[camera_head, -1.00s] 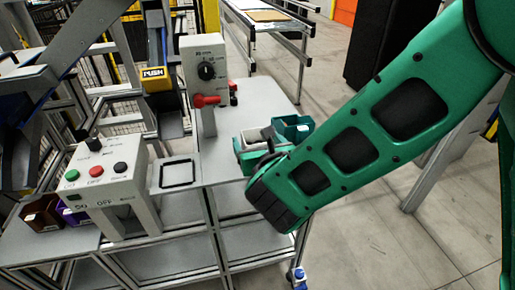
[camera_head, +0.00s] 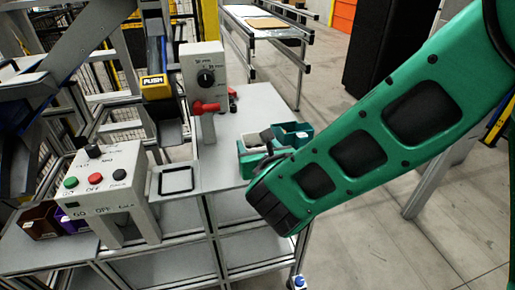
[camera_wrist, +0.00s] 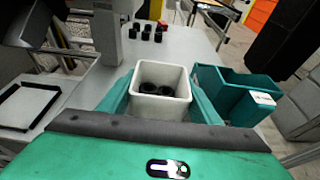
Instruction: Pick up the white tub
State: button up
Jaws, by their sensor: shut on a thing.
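The white tub (camera_wrist: 160,107) is a small square open container with dark round pieces inside, in the middle of the wrist view. My gripper (camera_wrist: 161,88) has its green fingers closed on the tub's left and right sides. In the head view, a little of the white tub (camera_head: 251,143) shows beside my gripper (camera_head: 257,154), at the right edge of the grey table; my forearm hides much of this area. The tub looks upright. I cannot tell whether its base touches the table.
A teal bin (camera_wrist: 228,90) stands close to the tub's right. A black square frame (camera_head: 176,178) and a button box (camera_head: 107,181) are at left.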

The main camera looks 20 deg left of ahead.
jog(key=shift+r, duration=1.6)
jog(key=s+a+r, duration=0.5)
jog(key=s+r, duration=0.5)
jog(key=r, duration=0.1)
jog(key=shift+s+a+r, duration=0.15)
jog(key=shift+a+r, duration=0.05)
jog(key=shift+r, duration=0.15)
